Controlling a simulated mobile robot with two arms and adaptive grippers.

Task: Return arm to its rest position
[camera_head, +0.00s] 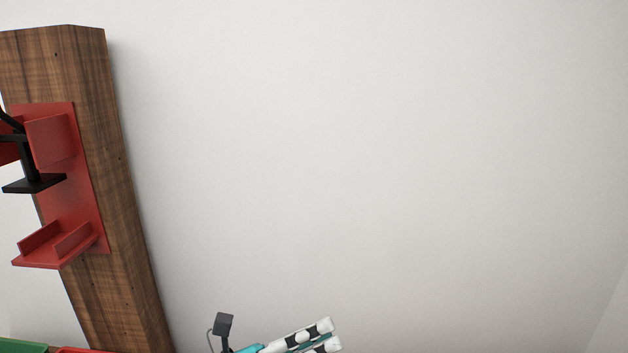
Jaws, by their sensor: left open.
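My left gripper (334,334) shows at the bottom edge, right of the wooden post and in front of the bare wall. Its white fingers with black patches point up and to the right. They are open, and I see nothing between them. A dark box on a thin stalk and a teal part of my arm show just left of the fingers. The rest of this arm is below the picture. My right gripper is not in view.
A tilted wooden post (125,230) stands at the left with a red rack (87,205) on it. A black fixture (32,180) shows by the rack. Green (22,346) and red edges show at the bottom left. The pale wall (400,150) is clear.

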